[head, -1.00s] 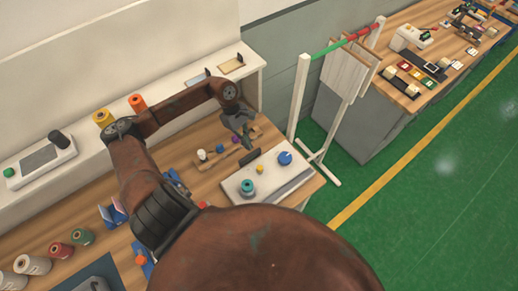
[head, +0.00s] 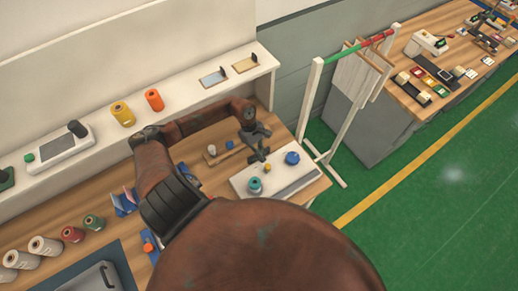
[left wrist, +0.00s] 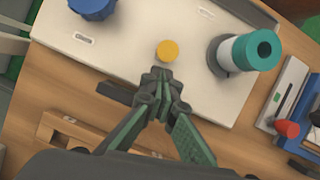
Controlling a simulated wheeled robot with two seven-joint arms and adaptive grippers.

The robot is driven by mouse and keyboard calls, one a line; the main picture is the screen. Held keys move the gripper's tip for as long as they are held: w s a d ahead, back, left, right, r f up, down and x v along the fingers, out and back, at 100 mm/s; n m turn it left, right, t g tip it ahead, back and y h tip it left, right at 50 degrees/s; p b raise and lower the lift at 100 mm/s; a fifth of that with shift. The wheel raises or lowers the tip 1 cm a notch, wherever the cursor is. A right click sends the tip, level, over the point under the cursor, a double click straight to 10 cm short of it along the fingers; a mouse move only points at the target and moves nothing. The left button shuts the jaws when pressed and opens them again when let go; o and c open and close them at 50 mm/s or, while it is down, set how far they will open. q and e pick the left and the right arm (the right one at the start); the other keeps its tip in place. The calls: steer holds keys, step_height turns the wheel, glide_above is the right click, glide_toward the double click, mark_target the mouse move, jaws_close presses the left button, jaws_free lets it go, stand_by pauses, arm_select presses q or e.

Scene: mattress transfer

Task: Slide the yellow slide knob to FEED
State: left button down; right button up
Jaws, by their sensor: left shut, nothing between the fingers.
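The yellow slide knob (left wrist: 168,50) is a small round knob on a pale panel (left wrist: 130,65). In the head view the knob (head: 267,168) shows as a small yellow spot between a blue knob (head: 292,158) and a teal spool (head: 255,186). My left gripper (left wrist: 160,76) is shut and empty, its tips just short of the knob in the left wrist view; whether they touch it I cannot tell. In the head view the left gripper (head: 262,155) is over the panel's far edge. The FEED label cannot be read. My right gripper is not in view.
The blue knob (left wrist: 92,8) and the teal spool (left wrist: 245,52) flank the yellow knob. A red-tipped item (left wrist: 287,128) lies on the wooden table to the right in the wrist view. A white rack (head: 310,100) stands beyond the table's right end.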

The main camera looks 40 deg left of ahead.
mark_target(268, 168)
arm_select(q)
steer(key=shift+d+f, duration=0.2)
steer(key=shift+f, duration=0.3)
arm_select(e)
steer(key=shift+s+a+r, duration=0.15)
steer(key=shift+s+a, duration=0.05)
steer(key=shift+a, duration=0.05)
arm_select(q)
steer(key=d+b, duration=0.1)
steer(key=d, duration=0.1)
steer(key=s+d+b, duration=0.1)
steer(key=d, duration=0.1)
steer(key=shift+s+d+f+b, duration=0.15)
steer(key=shift+d+b, duration=0.1)
steer(key=shift+b, duration=0.05)
steer(key=shift+s+d, duration=0.1)
steer(key=shift+d, duration=0.15)
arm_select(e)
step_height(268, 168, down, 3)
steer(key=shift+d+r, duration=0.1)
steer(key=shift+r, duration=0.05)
